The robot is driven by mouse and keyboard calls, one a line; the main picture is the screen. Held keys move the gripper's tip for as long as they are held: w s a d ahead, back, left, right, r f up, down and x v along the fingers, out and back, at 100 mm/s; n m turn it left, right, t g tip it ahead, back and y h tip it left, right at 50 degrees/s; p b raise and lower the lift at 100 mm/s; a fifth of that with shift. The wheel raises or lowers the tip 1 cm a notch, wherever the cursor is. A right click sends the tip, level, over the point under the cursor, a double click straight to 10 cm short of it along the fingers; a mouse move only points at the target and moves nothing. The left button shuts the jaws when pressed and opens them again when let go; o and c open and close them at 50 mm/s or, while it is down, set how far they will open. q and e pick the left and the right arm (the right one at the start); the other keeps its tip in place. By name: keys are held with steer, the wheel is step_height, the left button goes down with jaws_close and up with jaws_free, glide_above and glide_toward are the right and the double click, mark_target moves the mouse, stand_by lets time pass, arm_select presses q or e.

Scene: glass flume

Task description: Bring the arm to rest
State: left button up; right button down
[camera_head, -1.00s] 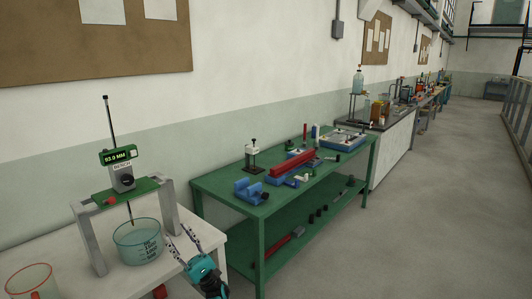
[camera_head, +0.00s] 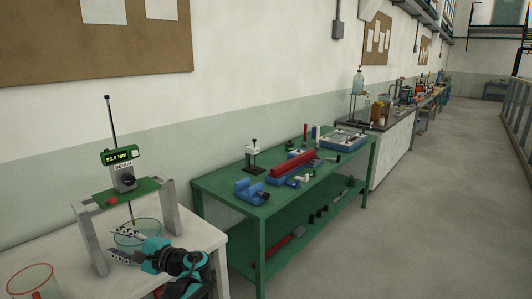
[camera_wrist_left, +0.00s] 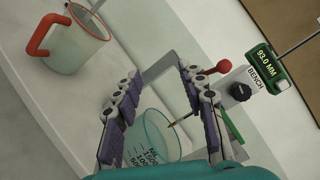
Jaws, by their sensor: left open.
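My left gripper (camera_head: 113,243) is open, its two fingers pointing left over the white bench, in front of the clear beaker (camera_head: 140,226). It hides much of the beaker in the head view. In the left wrist view the fingers (camera_wrist_left: 160,74) spread apart, and the beaker (camera_wrist_left: 158,143) shows low between them with dark volume marks. I cannot tell whether the fingers touch it. Nothing is held. The point gauge (camera_head: 123,180) reads 93.0 MM on its green display (camera_wrist_left: 268,76); its thin needle hangs down at the beaker. My right gripper is not in view.
A grey frame with a green top (camera_head: 126,191) straddles the beaker. A red-rimmed jug (camera_head: 32,281) with a red handle (camera_wrist_left: 45,32) stands at the bench's left. A green table (camera_head: 228,190) with blue and red parts stands to the right. The floor (camera_head: 440,220) is clear.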

arm_select(q)
steer(key=s+d+f+n+t+h, duration=0.1)
steer(key=s+d+f+n+h, duration=0.3)
steer(key=s+d+f+h, duration=0.4)
steer(key=s+d+f+n+h, duration=0.4)
steer(key=s+d+f+h, duration=0.4)
steer(key=s+d, duration=0.6)
steer(key=shift+s+d+n+t+h, duration=0.3)
steer(key=shift+s+n+t+h, duration=0.1)
steer(key=shift+s+h, duration=0.5)
